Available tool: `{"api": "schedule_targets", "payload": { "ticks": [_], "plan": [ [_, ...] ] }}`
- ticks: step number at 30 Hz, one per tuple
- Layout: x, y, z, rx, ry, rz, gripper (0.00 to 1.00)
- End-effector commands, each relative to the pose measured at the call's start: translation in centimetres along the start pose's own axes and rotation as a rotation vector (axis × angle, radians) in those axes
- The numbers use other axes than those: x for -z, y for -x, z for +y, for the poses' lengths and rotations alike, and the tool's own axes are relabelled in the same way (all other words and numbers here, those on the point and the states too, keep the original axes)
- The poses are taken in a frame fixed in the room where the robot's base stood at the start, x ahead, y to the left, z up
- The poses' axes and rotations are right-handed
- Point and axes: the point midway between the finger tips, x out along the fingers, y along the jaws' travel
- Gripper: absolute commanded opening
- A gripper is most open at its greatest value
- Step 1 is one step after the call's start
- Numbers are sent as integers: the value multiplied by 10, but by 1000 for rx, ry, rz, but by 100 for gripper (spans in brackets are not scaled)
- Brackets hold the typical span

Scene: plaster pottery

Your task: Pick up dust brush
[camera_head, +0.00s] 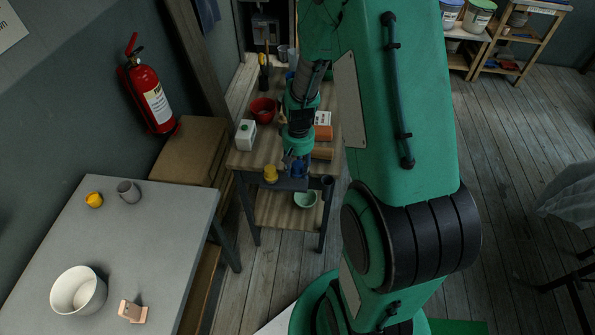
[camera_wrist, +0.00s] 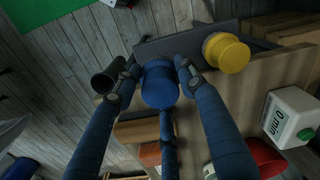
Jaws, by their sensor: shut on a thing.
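My gripper (camera_wrist: 158,82) has its blue fingers closed around a blue round thing (camera_wrist: 160,92) at the edge of the small wooden table. From above it looks like a short cylinder. I cannot tell from its shape whether it is the dust brush. In the head view my gripper (camera_head: 294,163) is low at the table's front edge, by a dark holder strip, and its fingers are small there. No brush bristles are clearly visible.
The wooden table (camera_head: 243,160) holds a white box (camera_head: 246,134), a red bowl (camera_head: 263,110) and a terracotta block (camera_head: 323,132). A dark cup (camera_wrist: 106,80) is close to my fingers. A green bowl (camera_head: 305,199) sits on the lower shelf. The grey table (camera_head: 150,235) is at left.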

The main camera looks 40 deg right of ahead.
Motion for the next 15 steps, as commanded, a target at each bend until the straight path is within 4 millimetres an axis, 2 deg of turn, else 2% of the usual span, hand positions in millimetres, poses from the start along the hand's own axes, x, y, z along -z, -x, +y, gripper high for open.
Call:
{"api": "schedule_targets", "payload": {
  "ticks": [1,15],
  "plan": [
    [-12,-1,-1,1,0,-6,14],
    [-103,8,-8,1,0,-5,14]
  ]
}}
